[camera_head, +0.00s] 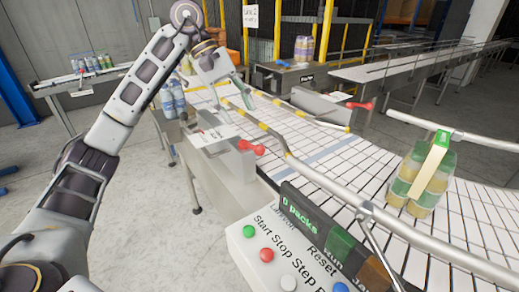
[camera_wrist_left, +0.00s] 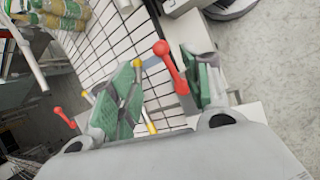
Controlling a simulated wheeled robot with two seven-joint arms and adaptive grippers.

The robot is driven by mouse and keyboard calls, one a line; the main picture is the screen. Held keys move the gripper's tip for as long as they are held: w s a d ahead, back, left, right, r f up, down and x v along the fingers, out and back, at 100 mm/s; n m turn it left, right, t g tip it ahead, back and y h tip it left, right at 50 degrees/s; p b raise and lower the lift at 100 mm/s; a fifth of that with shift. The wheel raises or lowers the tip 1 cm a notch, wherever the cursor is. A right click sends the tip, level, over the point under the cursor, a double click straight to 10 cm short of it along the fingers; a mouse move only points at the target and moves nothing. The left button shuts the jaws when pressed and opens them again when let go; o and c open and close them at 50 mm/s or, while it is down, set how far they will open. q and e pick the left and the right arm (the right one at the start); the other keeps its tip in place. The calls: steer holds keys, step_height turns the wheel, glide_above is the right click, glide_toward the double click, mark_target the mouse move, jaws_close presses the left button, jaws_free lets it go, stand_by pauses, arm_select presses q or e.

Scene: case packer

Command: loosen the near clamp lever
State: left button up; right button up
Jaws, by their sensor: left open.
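The near clamp lever (camera_head: 250,147) is a red handle with a ball end on the near side of the white conveyor, beside a pale clamp block. In the left wrist view the larger red lever (camera_wrist_left: 171,68) appears in the gap between my green-padded fingers, apart from both pads. My left gripper (camera_head: 232,96) is open and empty, up and left of the near lever in the head view. It also shows in the left wrist view (camera_wrist_left: 168,88). A second red lever (camera_head: 360,105) is on the far side; it also shows in the wrist view (camera_wrist_left: 65,117). My right gripper is out of view.
A control box (camera_head: 262,232) with coloured buttons and a "0 packs" display stands in front. Metal guide rails (camera_head: 325,181) run along the conveyor (camera_head: 325,150). A strapped bottle pack (camera_head: 422,172) stands on it at right. Blue-tinted bottles (camera_head: 172,99) stand left of the gripper.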

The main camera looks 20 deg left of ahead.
mark_target(259, 148)
arm_select(q)
steer(key=shift+p+x, duration=0.8)
steer(key=shift+x, duration=5.55)
steer(key=shift+c, duration=0.6)
jaws_close()
